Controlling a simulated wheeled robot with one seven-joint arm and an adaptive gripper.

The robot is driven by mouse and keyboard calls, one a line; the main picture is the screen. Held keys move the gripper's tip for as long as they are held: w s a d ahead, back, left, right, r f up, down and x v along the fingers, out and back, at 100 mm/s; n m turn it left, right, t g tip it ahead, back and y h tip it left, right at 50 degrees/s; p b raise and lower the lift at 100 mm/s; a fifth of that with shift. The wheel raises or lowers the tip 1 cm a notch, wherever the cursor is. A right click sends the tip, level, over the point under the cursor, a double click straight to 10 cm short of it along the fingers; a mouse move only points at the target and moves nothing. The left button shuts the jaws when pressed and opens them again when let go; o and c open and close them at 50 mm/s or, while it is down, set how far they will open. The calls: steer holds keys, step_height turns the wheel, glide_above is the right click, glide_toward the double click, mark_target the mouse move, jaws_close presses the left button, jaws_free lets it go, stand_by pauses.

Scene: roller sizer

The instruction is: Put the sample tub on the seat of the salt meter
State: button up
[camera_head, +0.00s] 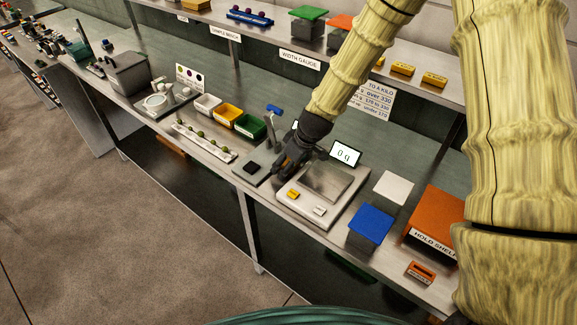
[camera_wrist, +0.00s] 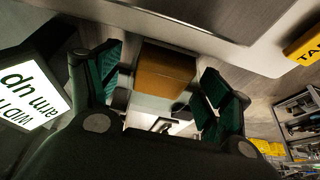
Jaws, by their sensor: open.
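My gripper (camera_head: 284,170) hangs over the bench at the left edge of the weighing scale (camera_head: 318,220), beside the scale's "0 g" display. In the wrist view its green-padded fingers (camera_wrist: 163,80) stand apart. A brown-orange block (camera_wrist: 166,72) shows between them, with gaps on both sides; I cannot tell what it is or how far beyond the fingers it lies. I cannot single out the sample tub with certainty. A small device with a round white seat (camera_head: 155,100) stands at the left of the bench; whether it is the salt meter is not readable.
White (camera_head: 207,104), yellow (camera_head: 229,115) and green (camera_head: 250,127) trays stand behind a white strip of green items (camera_head: 204,142). A grey bin (camera_head: 129,74) stands farther left. A blue-topped block (camera_head: 370,224) and an orange hold shelf (camera_head: 436,222) stand right. A raised shelf runs behind.

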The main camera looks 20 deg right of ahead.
steer(key=c, duration=1.2)
steer(key=shift+c, duration=0.2)
